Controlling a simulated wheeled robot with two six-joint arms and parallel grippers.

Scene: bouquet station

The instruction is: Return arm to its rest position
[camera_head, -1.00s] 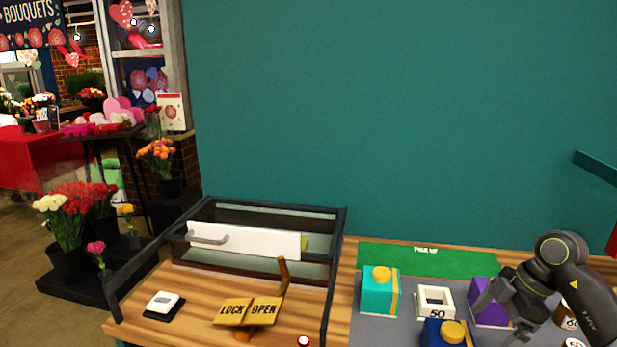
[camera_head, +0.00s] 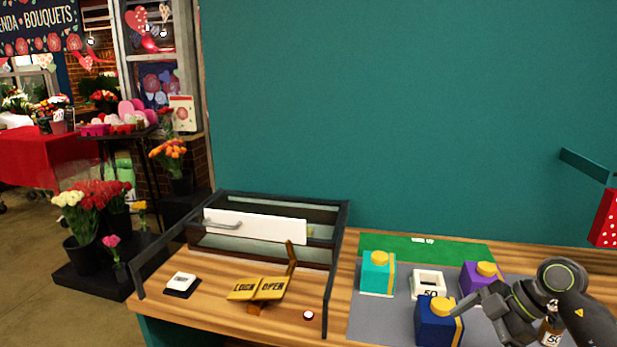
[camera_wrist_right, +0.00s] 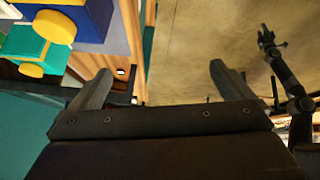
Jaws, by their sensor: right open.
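My right gripper (camera_head: 488,308) is in the head view at the lower right, above the grey mat and beside the dark blue box. The right wrist view shows its two fingers (camera_wrist_right: 160,85) spread apart with nothing between them. Another dark arm, apparently my left one, hangs over the floor at the right of the wrist view; its small gripper (camera_wrist_right: 268,38) is too small to read. No left gripper shows in the head view.
On the grey mat (camera_head: 375,318) stand a teal box (camera_head: 376,277), a dark blue box (camera_head: 434,326), a purple box (camera_head: 478,280) and a white square holder (camera_head: 428,278). A LOCK/OPEN lever (camera_head: 257,289) and a glass-sided case (camera_head: 215,238) are to the left.

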